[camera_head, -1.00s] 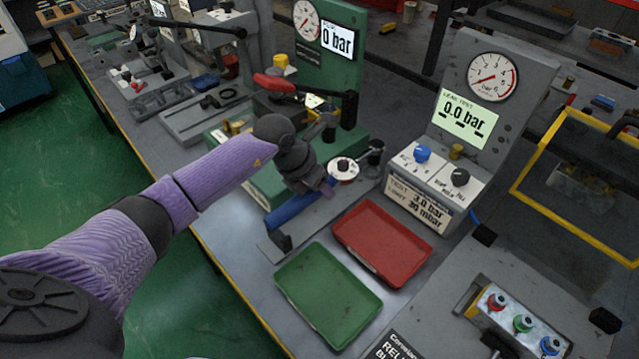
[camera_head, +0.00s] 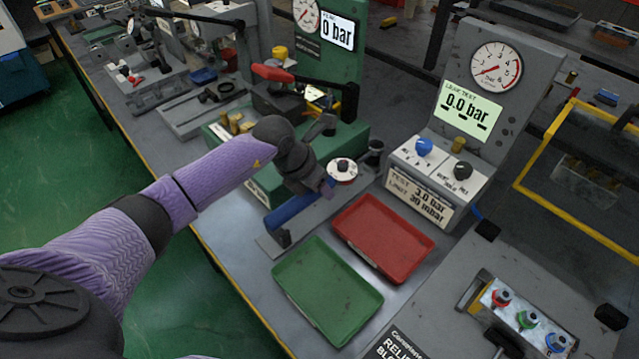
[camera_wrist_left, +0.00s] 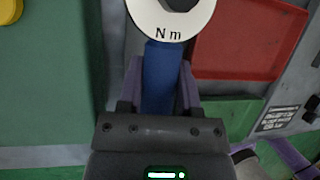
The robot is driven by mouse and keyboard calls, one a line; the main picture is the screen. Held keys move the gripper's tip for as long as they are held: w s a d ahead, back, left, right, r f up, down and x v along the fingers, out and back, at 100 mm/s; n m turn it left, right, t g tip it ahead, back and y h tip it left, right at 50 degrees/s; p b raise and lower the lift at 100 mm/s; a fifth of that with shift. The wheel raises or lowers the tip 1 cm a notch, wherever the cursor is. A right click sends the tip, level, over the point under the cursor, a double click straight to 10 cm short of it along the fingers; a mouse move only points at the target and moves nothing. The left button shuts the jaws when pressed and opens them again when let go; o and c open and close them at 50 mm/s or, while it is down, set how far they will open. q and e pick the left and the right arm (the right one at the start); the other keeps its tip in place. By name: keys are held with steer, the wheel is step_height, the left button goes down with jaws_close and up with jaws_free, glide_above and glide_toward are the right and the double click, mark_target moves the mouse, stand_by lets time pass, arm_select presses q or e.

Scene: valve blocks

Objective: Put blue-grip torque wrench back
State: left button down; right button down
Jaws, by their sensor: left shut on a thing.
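The torque wrench has a blue grip (camera_head: 292,209) and a round white dial (camera_head: 342,171). My left gripper (camera_head: 322,190) is shut around the blue grip near the dial. In the left wrist view the grip (camera_wrist_left: 160,75) lies between the two purple fingers, with the dial marked "N m" (camera_wrist_left: 170,22) just beyond. The wrench lies over a grey plate (camera_head: 266,246) with a black bracket (camera_head: 282,238) at the grip's near end. Whether the wrench touches the bracket or plate cannot be told. My right gripper is not in view.
A red tray (camera_head: 385,238) and a green tray (camera_head: 328,288), both empty, lie just right of the wrench. A leak tester (camera_head: 455,130) stands behind the red tray. A green fixture (camera_head: 325,100) with a red-handled lever stands behind the wrench. A valve block (camera_head: 520,315) sits at lower right.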

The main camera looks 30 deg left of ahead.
arm_select(q)
steer(key=shift+f+b, duration=0.65)
steer(key=shift+f, duration=0.25)
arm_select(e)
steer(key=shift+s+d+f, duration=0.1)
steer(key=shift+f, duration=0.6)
arm_select(q)
steer(key=shift+c, duration=1)
jaws_free()
steer(key=p+v, duration=0.2)
steer(key=v, duration=0.2)
steer(key=shift+w+r, duration=0.1)
steer(key=shift+w, duration=0.05)
steer(key=p+v, duration=0.1)
steer(key=v, duration=0.4)
steer(key=shift+a, duration=0.1)
steer(key=shift+s+a+r, duration=0.1)
steer(key=shift+s+r, duration=0.25)
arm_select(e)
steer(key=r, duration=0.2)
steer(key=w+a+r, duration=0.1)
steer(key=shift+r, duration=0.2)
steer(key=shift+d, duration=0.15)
